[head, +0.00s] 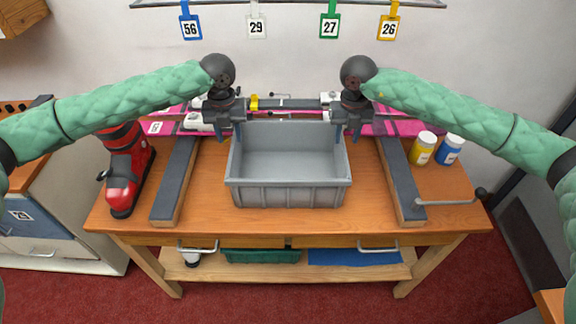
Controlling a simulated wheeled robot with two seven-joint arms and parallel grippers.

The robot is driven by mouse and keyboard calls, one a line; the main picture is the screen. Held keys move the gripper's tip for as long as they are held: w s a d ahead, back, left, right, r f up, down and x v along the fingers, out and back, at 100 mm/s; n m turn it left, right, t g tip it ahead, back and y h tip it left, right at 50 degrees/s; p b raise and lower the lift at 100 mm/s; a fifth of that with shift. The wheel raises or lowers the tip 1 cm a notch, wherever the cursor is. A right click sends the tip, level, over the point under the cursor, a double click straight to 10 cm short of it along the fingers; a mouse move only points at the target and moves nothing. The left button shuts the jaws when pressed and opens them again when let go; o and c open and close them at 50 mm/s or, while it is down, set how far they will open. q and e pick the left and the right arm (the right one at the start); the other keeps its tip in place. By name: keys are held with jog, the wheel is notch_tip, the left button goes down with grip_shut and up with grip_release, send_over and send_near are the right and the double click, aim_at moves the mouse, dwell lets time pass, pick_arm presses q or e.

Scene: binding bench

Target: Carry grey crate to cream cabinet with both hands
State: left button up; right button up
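The grey crate (290,195) sits upright and empty on the middle of the wooden bench, near its front. My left gripper (229,134) is at the crate's back left corner, pointing down, its two fingers apart near the rim. My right gripper (347,134) is at the back right corner in the same way, fingers apart. I cannot tell whether either touches the rim. A cream cabinet (75,255) with a wooden top stands at the left edge, partly hidden by my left arm.
A red ski boot (127,170) stands left of the crate. Dark-topped rails (175,180) (402,180) flank the crate. Yellow (422,149) and blue (449,151) jars stand at right. A vise handle (450,201) juts from the right. Pink skis (400,127) lie behind.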

aim_at(232, 148)
pick_arm(q)
jog(key=shift+w+f+m, duration=0.15)
jog(key=shift+m, duration=0.25)
pick_arm(e)
jog(key=shift+w+f, duration=0.15)
